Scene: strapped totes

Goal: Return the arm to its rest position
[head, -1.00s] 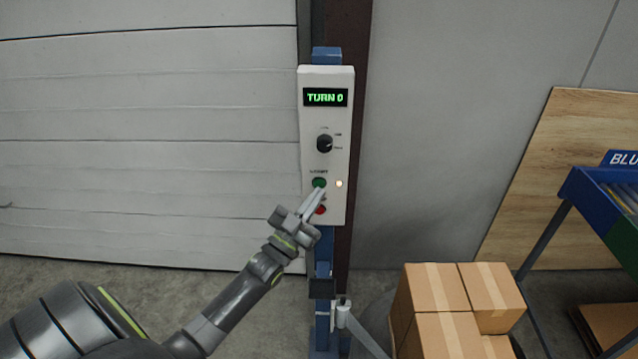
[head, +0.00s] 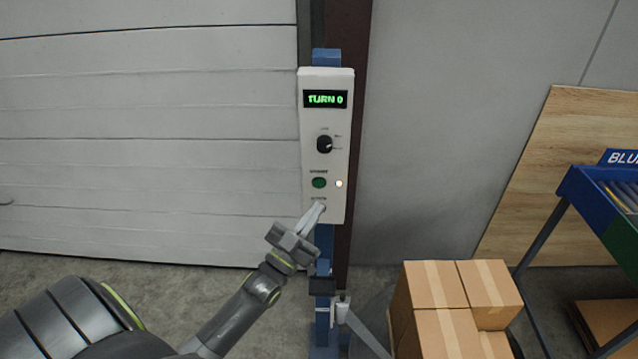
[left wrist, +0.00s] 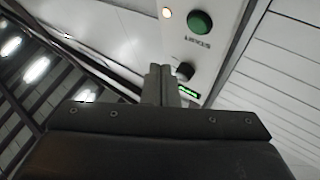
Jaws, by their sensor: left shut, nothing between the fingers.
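My left gripper (head: 318,208) is shut and empty. Its fingertips are in front of the lower part of a white control panel (head: 312,130) and hide the red button there; whether they touch the panel I cannot tell. The panel has a green display (head: 325,99) reading "TURN 0", a black knob (head: 324,144), a green button (head: 319,183) and a small lit lamp (head: 339,184). In the left wrist view the shut fingers (left wrist: 161,75) point up the picture, with the green button (left wrist: 200,22) above right of them. My right gripper is not in view.
The panel is on a blue post (head: 323,270) beside a pale slatted door (head: 150,130). Stacked cardboard boxes (head: 440,287) stand at lower right. A blue-framed rack (head: 575,195) and a leaning wooden board (head: 545,160) are at the right.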

